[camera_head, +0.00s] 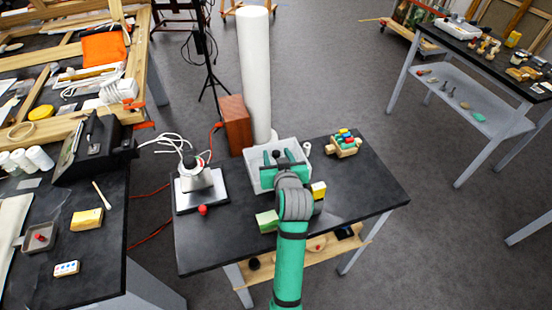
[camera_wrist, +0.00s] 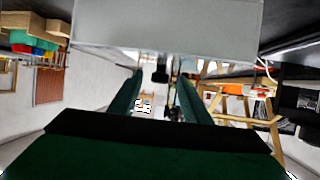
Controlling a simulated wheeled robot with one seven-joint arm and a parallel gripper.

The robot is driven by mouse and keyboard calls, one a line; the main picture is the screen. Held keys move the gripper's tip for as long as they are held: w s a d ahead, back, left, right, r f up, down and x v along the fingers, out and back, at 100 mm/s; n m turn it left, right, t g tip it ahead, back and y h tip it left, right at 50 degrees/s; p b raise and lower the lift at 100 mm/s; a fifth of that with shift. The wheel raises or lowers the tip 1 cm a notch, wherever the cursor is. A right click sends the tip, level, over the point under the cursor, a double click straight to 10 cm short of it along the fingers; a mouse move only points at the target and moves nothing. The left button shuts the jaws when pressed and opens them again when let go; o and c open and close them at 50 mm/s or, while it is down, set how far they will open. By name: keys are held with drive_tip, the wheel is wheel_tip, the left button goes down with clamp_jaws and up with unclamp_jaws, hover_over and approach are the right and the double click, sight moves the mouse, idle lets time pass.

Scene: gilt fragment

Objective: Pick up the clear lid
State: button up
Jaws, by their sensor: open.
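My gripper (camera_head: 281,158) is over the pale grey tray-like box (camera_head: 253,181) on the small black table, its green fingers spread. In the wrist view my gripper (camera_wrist: 162,78) has one finger on each side of a small black knob (camera_wrist: 160,73), with a visible gap on both sides. The knob stands out from the edge of a large pale grey surface (camera_wrist: 165,28). I cannot make out the clear lid's own outline; the knob may belong to it. Nothing is held.
A wooden toy with coloured blocks (camera_head: 344,144) stands to the right. A scale-like device (camera_head: 201,188) and a red ball (camera_head: 202,210) are left. A green block (camera_head: 267,221) and yellow block (camera_head: 319,190) flank my arm. A white column (camera_head: 255,75) rises behind.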

drive_tip(key=shift+x, duration=1.05)
clamp_jaws()
